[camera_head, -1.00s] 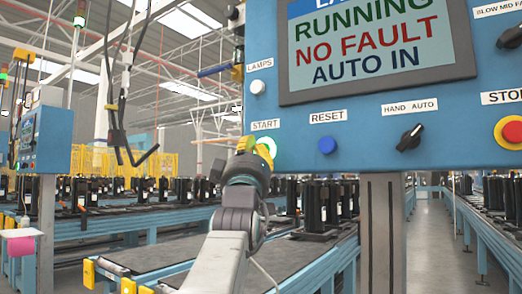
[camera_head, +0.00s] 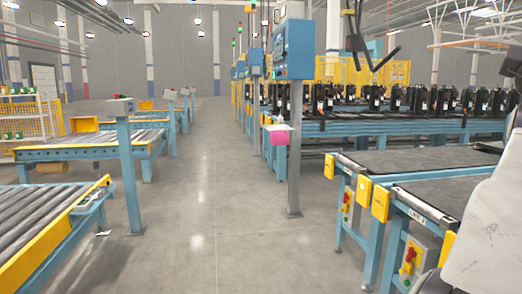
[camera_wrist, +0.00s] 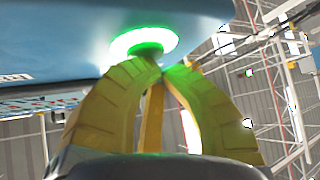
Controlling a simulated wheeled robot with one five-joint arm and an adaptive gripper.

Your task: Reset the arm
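Nothing shows held between the fingers. In the head view only a pale part of my arm shows at the right edge, and my gripper is out of that picture.
A blue control box (camera_head: 294,48) on a grey post (camera_head: 295,150) stands mid-picture. Conveyors with yellow end pieces (camera_head: 380,202) are at right, with dark compressors (camera_head: 420,100) behind. A roller conveyor (camera_head: 35,225) is at left. The grey floor aisle (camera_head: 215,215) between is clear.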

